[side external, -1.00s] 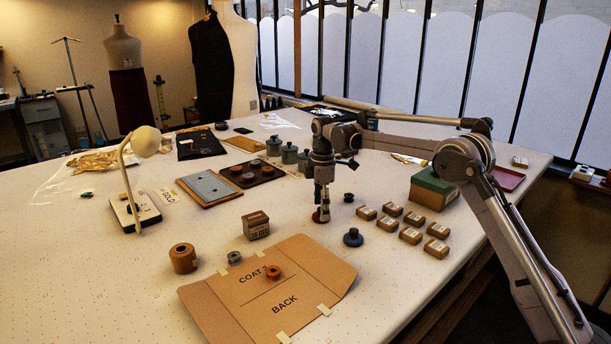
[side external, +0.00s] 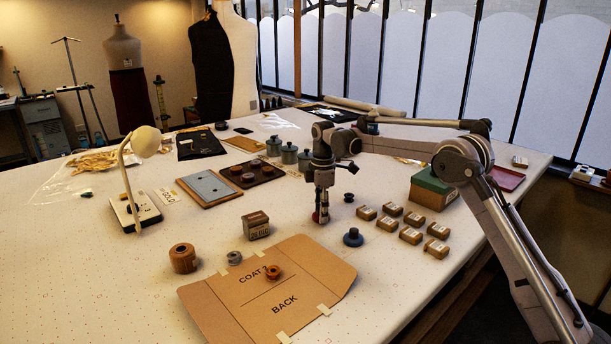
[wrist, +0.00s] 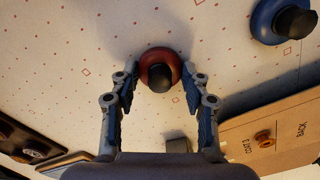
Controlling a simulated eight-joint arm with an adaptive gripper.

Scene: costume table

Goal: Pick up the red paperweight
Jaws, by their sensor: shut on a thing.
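The red paperweight (wrist: 158,61) is a round red disc with a dark knob. In the wrist view it sits between the two fingers of my gripper (wrist: 158,82), which is shut on it. In the side external view my gripper (side external: 321,215) points straight down over the middle of the table. Only a small bit of red shows there between the fingers; the rest of the paperweight is hidden. I cannot tell clearly whether it touches the table.
A blue paperweight (side external: 353,237) stands close by at right, with a small dark one (side external: 349,197) behind it. Several small boxes (side external: 411,236) lie further right. The cardboard pattern (side external: 330,262) lies in front, a brown box (side external: 256,226) to the left.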

